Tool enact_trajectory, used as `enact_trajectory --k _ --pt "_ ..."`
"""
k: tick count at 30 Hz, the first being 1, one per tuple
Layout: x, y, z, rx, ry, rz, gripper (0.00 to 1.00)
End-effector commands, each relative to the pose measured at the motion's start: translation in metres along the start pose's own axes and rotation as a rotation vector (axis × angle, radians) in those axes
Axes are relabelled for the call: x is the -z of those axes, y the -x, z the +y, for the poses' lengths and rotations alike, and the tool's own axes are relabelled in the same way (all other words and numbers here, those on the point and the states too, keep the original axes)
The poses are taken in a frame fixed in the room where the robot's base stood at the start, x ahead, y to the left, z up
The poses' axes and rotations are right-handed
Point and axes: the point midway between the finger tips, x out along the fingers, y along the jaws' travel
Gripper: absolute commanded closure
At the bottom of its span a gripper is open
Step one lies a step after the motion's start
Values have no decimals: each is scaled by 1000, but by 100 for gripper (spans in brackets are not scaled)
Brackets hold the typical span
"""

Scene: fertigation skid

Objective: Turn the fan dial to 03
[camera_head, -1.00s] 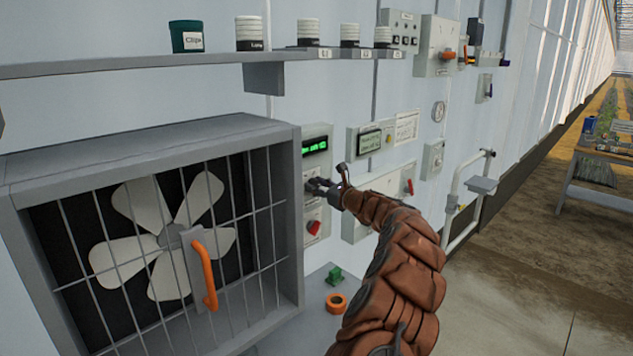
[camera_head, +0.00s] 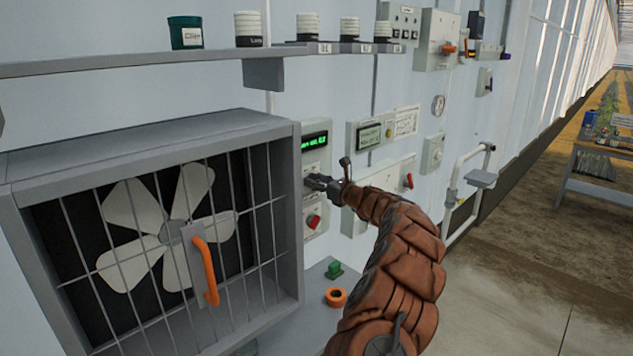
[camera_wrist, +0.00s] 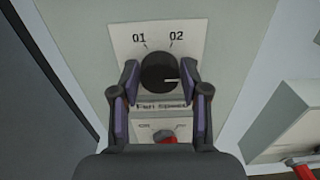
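The fan dial (camera_wrist: 158,70) is a round black knob with a white pointer mark, on a white plate marked 01 and 02, with "Fan speed" below. The mark points to the right, below the 02. No 03 label shows in the wrist view. My gripper (camera_wrist: 161,76) has one finger at each side of the dial. I cannot tell whether both fingers touch it. In the head view my gripper (camera_head: 318,184) is at the control box, hiding the dial. A green-lit display (camera_head: 314,141) sits above it; its text is too small to read surely.
A red knob (camera_wrist: 166,138) sits just below the dial, between my fingers; it also shows in the head view (camera_head: 313,221). The caged fan (camera_head: 165,235) with an orange handle (camera_head: 206,270) stands left. A box with a red lever (camera_head: 409,181) is to the right.

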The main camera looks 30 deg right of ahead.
Motion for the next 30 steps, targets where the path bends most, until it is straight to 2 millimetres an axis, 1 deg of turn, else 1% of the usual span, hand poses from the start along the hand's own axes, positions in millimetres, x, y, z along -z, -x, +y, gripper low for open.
enact_trajectory --k 1,4,5,13,17,23,30 --pt "0 0 0 0 1 -1 46" --pt "-1 0 0 0 1 -1 36" --pt "-1 0 0 0 1 -1 34" --pt "-2 0 0 0 2 -2 34" --pt "-3 4 0 1 2 -3 34" --pt "-2 23 0 1 -1 -4 34" --pt "-3 57 -1 3 -1 -4 34"
